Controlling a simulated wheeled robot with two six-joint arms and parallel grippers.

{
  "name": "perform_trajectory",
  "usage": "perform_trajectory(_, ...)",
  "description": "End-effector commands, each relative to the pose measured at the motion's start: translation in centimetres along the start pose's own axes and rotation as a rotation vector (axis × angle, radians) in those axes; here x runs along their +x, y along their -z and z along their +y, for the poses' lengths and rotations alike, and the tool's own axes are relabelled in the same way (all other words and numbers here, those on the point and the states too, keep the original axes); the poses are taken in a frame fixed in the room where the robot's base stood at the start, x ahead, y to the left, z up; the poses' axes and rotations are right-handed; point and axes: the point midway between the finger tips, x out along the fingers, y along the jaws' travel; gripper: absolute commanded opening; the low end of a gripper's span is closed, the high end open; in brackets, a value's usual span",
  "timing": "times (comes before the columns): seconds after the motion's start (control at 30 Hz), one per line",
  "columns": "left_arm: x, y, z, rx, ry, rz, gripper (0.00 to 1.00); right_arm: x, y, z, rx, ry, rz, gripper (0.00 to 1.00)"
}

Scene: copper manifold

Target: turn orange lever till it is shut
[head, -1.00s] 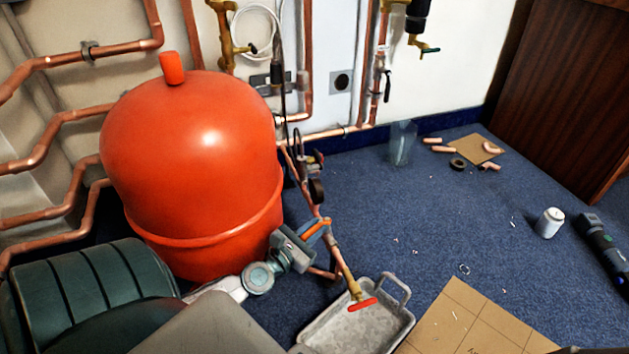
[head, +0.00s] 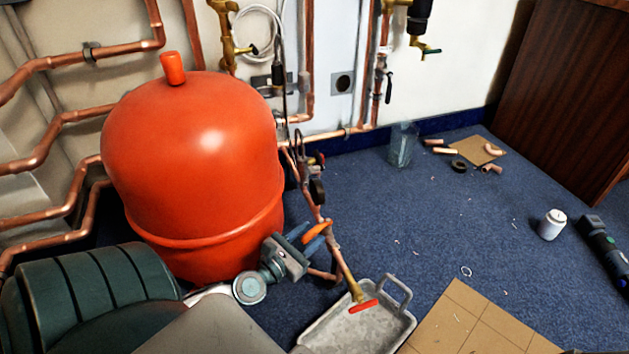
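The orange lever (head: 317,232) sits on the copper pipe that slopes down to the right of the red tank. It points up and to the right in the head view. My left gripper (head: 304,238) is at the lever's left side, with its two blue-grey fingers spread apart. The fingertips are close to the lever; I cannot tell whether they touch it. The valve body under the lever is partly hidden. My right gripper is not in view.
The large red tank (head: 200,170) stands just left of my gripper. Below the lever, a brass tap with a red handle (head: 363,306) hangs over a grey metal tray (head: 345,335). A cardboard sheet (head: 475,320) lies to the right. The blue carpet (head: 430,230) beyond is mostly clear.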

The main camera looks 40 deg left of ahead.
Motion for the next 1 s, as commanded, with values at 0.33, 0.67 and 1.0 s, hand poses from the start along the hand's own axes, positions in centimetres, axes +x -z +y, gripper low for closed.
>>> perform_trajectory(0.33, -6.1, 0.0, -0.1, 0.002, 0.003, 0.003, 0.39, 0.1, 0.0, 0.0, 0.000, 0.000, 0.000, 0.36)
perform_trajectory(0.67, -8.2, 0.0, 0.0, 0.001, 0.001, 0.000, 0.39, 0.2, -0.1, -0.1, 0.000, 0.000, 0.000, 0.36)
perform_trajectory(1.0, -8.0, 0.0, 0.1, 0.034, -0.001, -0.002, 0.13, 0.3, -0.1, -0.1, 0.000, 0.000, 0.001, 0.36)
